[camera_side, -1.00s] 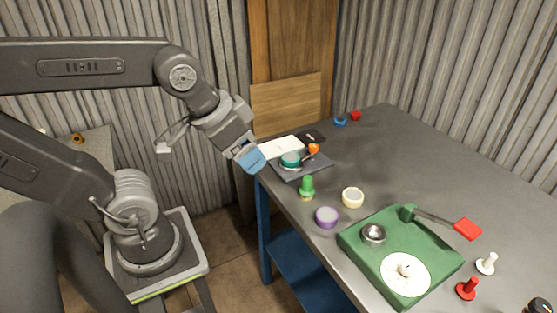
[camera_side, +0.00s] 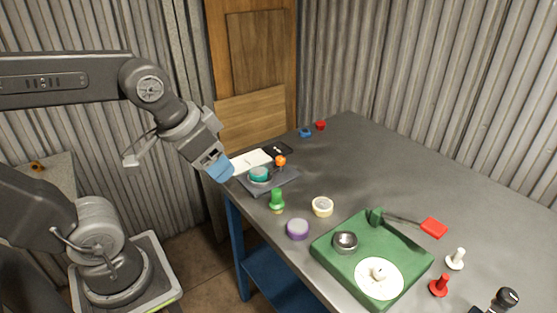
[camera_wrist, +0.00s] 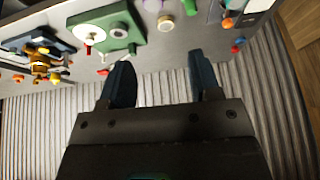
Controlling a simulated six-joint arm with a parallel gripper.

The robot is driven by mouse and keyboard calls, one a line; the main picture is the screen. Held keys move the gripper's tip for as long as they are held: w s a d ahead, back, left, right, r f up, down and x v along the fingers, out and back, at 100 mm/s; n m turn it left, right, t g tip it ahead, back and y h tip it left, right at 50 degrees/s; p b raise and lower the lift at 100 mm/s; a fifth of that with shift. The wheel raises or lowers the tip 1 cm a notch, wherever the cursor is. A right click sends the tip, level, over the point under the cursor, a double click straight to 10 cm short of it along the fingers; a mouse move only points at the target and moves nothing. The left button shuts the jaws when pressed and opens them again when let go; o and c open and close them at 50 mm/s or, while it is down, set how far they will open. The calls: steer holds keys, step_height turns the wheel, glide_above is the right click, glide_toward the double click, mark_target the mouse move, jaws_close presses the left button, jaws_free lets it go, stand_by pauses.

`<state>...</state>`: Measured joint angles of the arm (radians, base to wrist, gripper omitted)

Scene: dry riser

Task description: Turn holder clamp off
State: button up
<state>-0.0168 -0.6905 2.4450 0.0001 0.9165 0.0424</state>
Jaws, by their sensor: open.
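I cannot tell which part is the holder clamp. A green box-like base (camera_side: 405,247) on the table bears a silver cup (camera_side: 345,242), a white dial with a raised knob (camera_side: 379,277) and a lever with a red end (camera_side: 433,228). A dark plate (camera_side: 289,183) holds a teal round piece (camera_side: 260,174) and an orange knob (camera_side: 280,160). My gripper (camera_side: 219,168) is at the table's left edge in the side view, left of the plate. The wrist view shows its fingers (camera_wrist: 162,78) apart and empty; the green base (camera_wrist: 126,42) lies beyond them.
A green knob (camera_side: 277,199), a purple disc (camera_side: 298,229) and a cream ring (camera_side: 322,207) stand between the plate and base. Red (camera_side: 439,286) and white (camera_side: 455,259) pegs stand right of the base. The table's far middle is clear; corrugated walls rise behind.

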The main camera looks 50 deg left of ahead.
steer(key=w+a+r+m+g, duration=0.2)
steer(key=w+a+r, duration=0.1)
steer(key=w, duration=0.6)
steer(key=m+g, duration=0.3)
steer(key=m, duration=0.1)
glide_above(280, 158)
step_height(280, 158, down, 11)
step_height(280, 158, down, 14)
steer(key=shift+r, duration=0.2)
steer(key=c, duration=0.9)
